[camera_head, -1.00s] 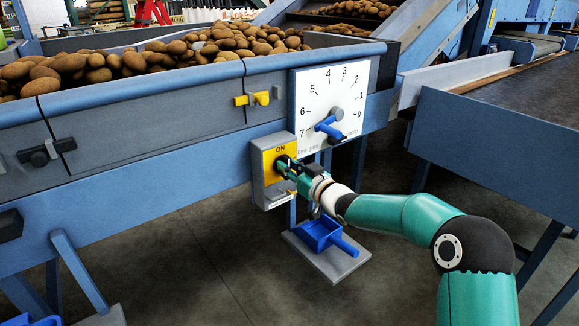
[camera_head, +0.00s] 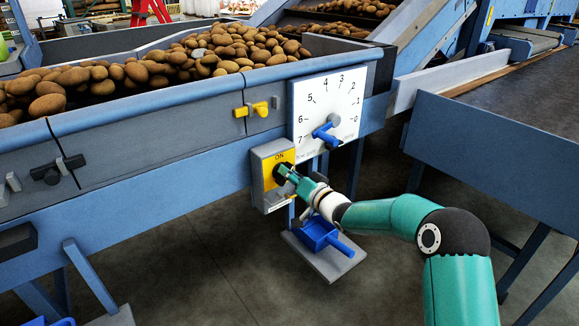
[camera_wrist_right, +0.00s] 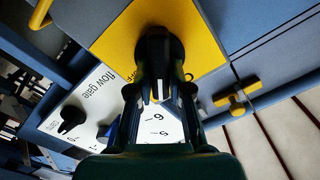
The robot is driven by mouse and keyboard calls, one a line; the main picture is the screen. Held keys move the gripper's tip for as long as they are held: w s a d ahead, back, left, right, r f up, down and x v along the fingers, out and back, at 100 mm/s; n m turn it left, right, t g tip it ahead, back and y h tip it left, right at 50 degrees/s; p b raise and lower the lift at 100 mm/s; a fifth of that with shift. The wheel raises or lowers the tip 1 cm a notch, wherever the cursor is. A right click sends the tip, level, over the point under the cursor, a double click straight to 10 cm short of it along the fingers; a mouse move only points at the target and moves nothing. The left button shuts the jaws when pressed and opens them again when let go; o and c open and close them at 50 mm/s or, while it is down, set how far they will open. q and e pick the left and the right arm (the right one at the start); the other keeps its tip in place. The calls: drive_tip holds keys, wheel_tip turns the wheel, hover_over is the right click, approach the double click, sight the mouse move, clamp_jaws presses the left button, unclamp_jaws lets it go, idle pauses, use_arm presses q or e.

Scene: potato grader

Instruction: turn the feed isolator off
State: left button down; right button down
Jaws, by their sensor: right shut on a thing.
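The feed isolator is a grey box (camera_head: 257,188) with a yellow plate (camera_head: 284,157) marked ON, mounted on the side of the blue hopper frame. Its black rotary knob (camera_wrist_right: 155,48) sits in the middle of the yellow plate in the right wrist view. My right gripper (camera_head: 284,173) is at the plate with its fingers closed on the knob. In the right wrist view the fingers (camera_wrist_right: 158,90) flank the knob. The letters of OFF show partly beside the knob there. In the head view my gripper hides most of the knob. My left gripper is not in view.
A white flow gate dial (camera_head: 327,105) with a blue lever (camera_head: 326,135) stands just right of the isolator. A yellow latch (camera_head: 257,108) is above it. Potatoes (camera_head: 220,50) fill the hopper.

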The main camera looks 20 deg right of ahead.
drive_tip(key=m+p, duration=0.1)
drive_tip(key=m, duration=0.2)
drive_tip(key=m+p, duration=0.1)
drive_tip(key=m, duration=0.3)
drive_tip(key=d+m+p, duration=0.1)
drive_tip(key=m+p, duration=0.1)
drive_tip(key=m, duration=0.1)
drive_tip(key=shift+w+f+m, duration=0.1)
drive_tip(key=shift+f+m, duration=0.2)
drive_tip(key=shift+f, duration=0.05)
idle(0.3)
drive_tip(key=c, duration=1.1)
unclamp_jaws()
drive_tip(key=shift+f, duration=0.15)
drive_tip(key=shift+a, duration=0.15)
